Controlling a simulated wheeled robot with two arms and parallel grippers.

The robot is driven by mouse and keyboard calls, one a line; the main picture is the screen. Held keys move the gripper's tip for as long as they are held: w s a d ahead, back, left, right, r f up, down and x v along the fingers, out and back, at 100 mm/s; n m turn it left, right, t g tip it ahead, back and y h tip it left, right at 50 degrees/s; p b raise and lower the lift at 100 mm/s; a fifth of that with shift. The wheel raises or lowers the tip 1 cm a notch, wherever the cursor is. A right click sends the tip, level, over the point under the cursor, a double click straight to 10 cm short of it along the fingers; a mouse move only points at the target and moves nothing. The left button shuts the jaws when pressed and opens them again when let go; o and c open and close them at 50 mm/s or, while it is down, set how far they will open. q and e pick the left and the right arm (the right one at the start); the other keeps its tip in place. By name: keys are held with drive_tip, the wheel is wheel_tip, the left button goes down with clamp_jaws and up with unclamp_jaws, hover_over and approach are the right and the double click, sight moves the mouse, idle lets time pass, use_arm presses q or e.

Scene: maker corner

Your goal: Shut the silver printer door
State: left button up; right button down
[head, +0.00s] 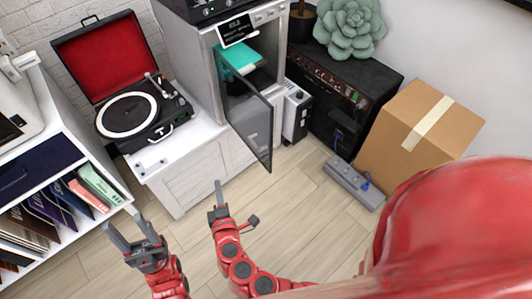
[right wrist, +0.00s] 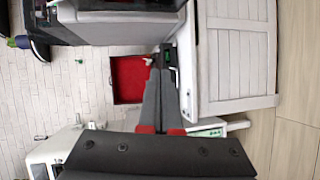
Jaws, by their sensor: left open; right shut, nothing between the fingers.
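The silver printer (head: 191,62) stands at the back centre of the head view. Its dark glass door (head: 250,122) with a silver frame stands open, swung out toward me from the printer's left side. A teal object (head: 238,58) shows in the printer's opening. My right gripper (head: 218,186) is shut and empty, in front of the door, lower and to its left in the picture, apart from it. Its fingers show in the right wrist view (right wrist: 158,88). My left gripper (head: 124,228) is open and empty, further left.
A turntable (head: 128,113) with a red-lined lid sits on a white cabinet (head: 192,178) left of the printer. A shelf with records and books (head: 62,205) is at the left. A black amplifier (head: 345,95), cardboard box (head: 420,130) and power strip (head: 354,183) stand right. Floor before the door is clear.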

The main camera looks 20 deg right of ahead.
drive_tip(key=s+d+r+m+h+b, duration=0.1)
drive_tip(key=s+d+r+m+h, duration=0.3)
drive_tip(key=s+d+r+h, duration=0.25)
drive_tip(key=p, duration=0.2)
approach(269, 139)
drive_tip(key=w+d, duration=0.1)
drive_tip(key=w, duration=0.4)
drive_tip(key=shift+w+d+f+h, duration=0.1)
drive_tip(key=shift+d+h, duration=0.1)
drive_tip(key=shift+d, duration=0.15)
drive_tip(key=shift+w+d+h, duration=0.15)
drive_tip(key=shift+d, duration=0.25)
drive_tip(key=shift+d, duration=0.15)
